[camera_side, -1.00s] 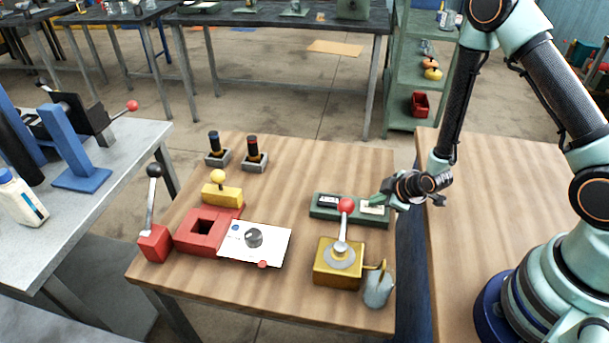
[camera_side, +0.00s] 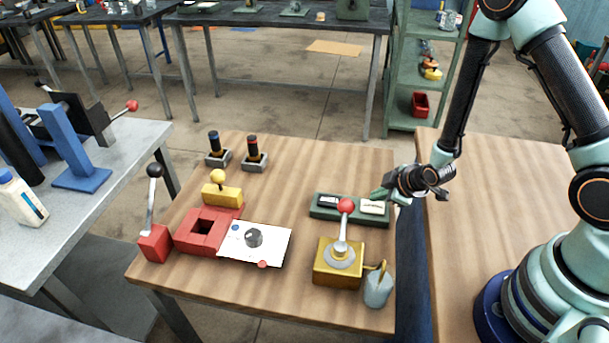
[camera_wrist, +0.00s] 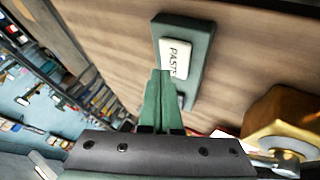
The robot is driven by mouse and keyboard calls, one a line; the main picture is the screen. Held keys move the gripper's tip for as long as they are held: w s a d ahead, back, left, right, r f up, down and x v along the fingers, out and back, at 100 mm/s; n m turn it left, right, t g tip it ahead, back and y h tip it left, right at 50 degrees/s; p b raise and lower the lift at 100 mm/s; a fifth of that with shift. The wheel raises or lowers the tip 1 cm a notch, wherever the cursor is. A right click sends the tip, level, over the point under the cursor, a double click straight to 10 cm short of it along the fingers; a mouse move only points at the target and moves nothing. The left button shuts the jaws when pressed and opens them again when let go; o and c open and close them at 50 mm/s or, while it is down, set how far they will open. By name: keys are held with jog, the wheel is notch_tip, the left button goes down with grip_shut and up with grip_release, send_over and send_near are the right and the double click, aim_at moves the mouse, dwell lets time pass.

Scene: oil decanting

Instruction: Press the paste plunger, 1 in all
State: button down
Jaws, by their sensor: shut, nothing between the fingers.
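A green block (camera_side: 322,212) sits on the wooden table. I take this key as the paste plunger. My gripper (camera_side: 378,194) is shut and empty, its green fingertips just behind and above the white key in the side view. My gripper (camera_wrist: 161,74) overlaps the key's near end in the wrist view; contact cannot be told.
A brass box (camera_side: 337,268) with a red-knobbed lever stands in front of the green block, beside a grey can (camera_side: 378,288). Red blocks (camera_side: 195,238), a white dial panel (camera_side: 270,240) and a yellow-knobbed block (camera_side: 222,196) stand left. Bare table lies between.

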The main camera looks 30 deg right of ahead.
jog(key=shift+r, duration=2.45)
jog(key=shift+w+r, duration=0.1)
jog(key=shift+r, duration=0.2)
notch_tip(320, 180, up, 8)
jog(key=m, duration=0.2)
send_over(375, 207)
jog(key=w, duration=0.1)
jog(key=s+a+r+m+g, duration=0.1)
jog(key=s+r+m, duration=0.2)
jog(key=s+r, duration=0.2)
jog(key=s+a+r+m, duration=0.1)
jog(key=s+r+m, duration=0.2)
jog(key=s+r, duration=0.3)
notch_tip(375, 207, up, 6)
jog(key=shift+s+a+f+g+y, duration=0.25)
jog(key=shift+s+g+y, duration=0.05)
jog(key=shift+g, duration=0.1)
